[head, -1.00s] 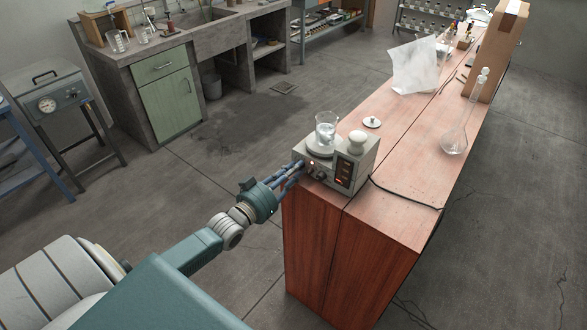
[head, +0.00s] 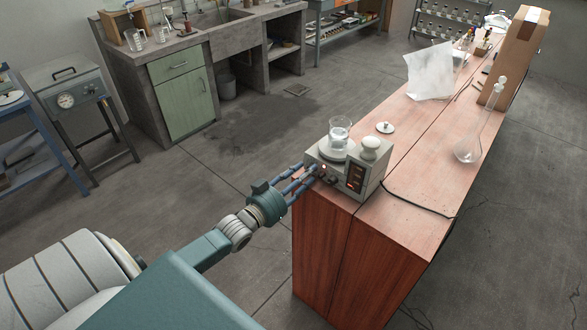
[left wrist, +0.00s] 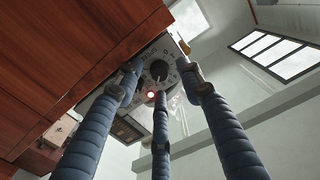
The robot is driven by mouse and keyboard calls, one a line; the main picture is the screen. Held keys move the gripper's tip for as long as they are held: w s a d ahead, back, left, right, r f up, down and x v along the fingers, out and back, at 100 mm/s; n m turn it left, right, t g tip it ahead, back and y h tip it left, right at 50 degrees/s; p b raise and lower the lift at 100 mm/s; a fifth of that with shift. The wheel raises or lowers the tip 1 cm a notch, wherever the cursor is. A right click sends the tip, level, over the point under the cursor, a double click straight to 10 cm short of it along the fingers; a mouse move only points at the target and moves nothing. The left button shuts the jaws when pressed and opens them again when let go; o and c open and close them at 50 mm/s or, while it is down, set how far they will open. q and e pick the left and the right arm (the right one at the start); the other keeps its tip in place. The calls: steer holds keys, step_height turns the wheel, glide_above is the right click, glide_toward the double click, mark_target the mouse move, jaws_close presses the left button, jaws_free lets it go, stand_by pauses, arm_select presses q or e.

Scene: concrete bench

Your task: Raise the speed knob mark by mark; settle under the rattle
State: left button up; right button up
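A grey stirrer unit (head: 355,178) stands at the near end of the red-brown wooden bench (head: 415,150). A glass beaker (head: 339,132) with clear contents sits on its round plate (head: 338,150). My left gripper (head: 314,172) is at the panel. In the left wrist view its three blue fingers (left wrist: 160,82) are spread around the knob, with visible gaps. The pointer's exact mark is too small to read. My right gripper is out of view.
A white knobbed piece (head: 370,149) stands on the unit, and a small white lid (head: 385,128) lies behind it. A black cable (head: 420,206) runs across the bench. A long-necked flask (head: 470,148), a clear sheet (head: 428,77) and a cardboard box (head: 515,55) stand farther back.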

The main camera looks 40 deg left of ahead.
arm_select(q)
steer(key=s, duration=1.1)
steer(key=shift+s+a, duration=0.15)
steer(key=shift+a, duration=0.3)
steer(key=s+d+f+g+y, duration=0.1)
steer(key=s+f+g, duration=0.3)
steer(key=f, duration=0.7)
steer(key=s+f+n+g, duration=0.15)
steer(key=s+f, duration=0.35)
steer(key=f, duration=0.7)
steer(key=s+d+f+g+y, duration=0.1)
steer(key=s+f+g, duration=0.3)
steer(key=f, duration=0.7)
steer(key=s+d+f+g, duration=0.2)
steer(key=s+d+f, duration=0.2)
steer(key=s, duration=0.5)
steer(key=s+d+f+m+g, duration=0.1)
steer(key=s+d+f+g, duration=0.2)
steer(key=s+f, duration=0.4)
steer(key=s+d+f+m+g, duration=0.1)
steer(key=s+d+f+g, duration=0.1)
steer(key=s+d+f, duration=0.4)
steer(key=s, duration=0.5)
steer(key=shift+s+h, duration=0.15)
steer(key=shift+h, duration=0.25)
steer(key=shift+g, duration=0.25)
